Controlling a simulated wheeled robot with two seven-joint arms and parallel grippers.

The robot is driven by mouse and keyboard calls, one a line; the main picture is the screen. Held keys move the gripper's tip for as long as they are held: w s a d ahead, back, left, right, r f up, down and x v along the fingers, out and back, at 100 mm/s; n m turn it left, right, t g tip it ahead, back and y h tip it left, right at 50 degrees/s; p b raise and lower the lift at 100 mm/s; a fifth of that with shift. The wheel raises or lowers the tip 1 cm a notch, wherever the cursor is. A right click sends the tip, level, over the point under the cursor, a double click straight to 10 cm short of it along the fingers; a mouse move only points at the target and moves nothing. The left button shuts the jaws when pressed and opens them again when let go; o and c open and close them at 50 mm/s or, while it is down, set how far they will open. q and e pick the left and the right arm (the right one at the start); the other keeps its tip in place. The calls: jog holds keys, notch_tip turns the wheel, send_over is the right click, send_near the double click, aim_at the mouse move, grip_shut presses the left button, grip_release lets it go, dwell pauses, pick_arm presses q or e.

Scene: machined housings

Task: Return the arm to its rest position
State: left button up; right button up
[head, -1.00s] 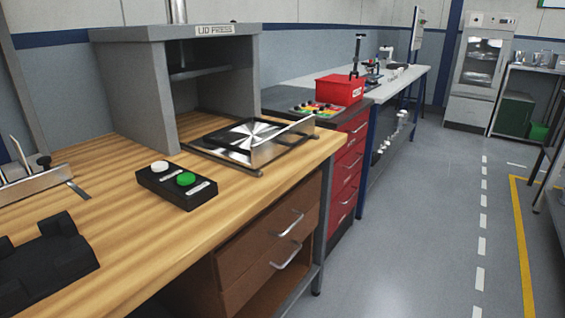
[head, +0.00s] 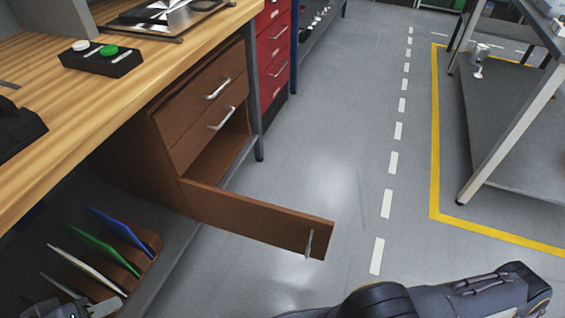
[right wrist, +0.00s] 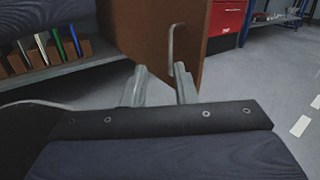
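My left gripper (head: 95,308) shows at the bottom left of the head view, partly cut off by the frame edge, in front of the file rack. Its finger gap is not clear. My right arm (head: 440,292) crosses the bottom right of the head view; its gripper is not visible there. In the right wrist view my right gripper (right wrist: 160,85) is open, its two fingers apart with nothing between them. That handle (right wrist: 172,50) stands just beyond the right fingertips.
The wooden bench (head: 140,95) carries a button box (head: 100,60) with white and green buttons. Coloured files (head: 105,250) stand in a rack on the lower shelf. A red drawer cabinet (head: 273,50) is behind. A grey table (head: 515,130) stands right; the floor between is clear.

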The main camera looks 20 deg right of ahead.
jog(key=w+r+n+g+y, duration=0.4)
jog(key=r+n+g+y, duration=0.1)
jog(key=r+n+g, duration=0.3)
jog(key=w+r+n+g+y, duration=0.55)
jog(key=r+n, duration=0.25)
jog(key=n, duration=0.2)
jog(key=a+r+n+h+p, duration=0.2)
jog(key=r+p, duration=0.6)
jog(key=r, duration=0.6)
jog(key=a+r+n+t+h+p, duration=0.1)
jog(key=a+r+n+h+p, duration=0.1)
jog(key=r+n+h+p, duration=0.3)
jog(key=a+r+n+h+p, duration=0.2)
jog(key=r+n+h+p, duration=0.2)
jog(key=r+p, duration=0.9)
notch_tip(320, 180, up, 10)
jog(key=shift+s+a+r+n, duration=0.1)
jog(key=shift+s+a+n, duration=0.1)
jog(key=shift+n, duration=0.7)
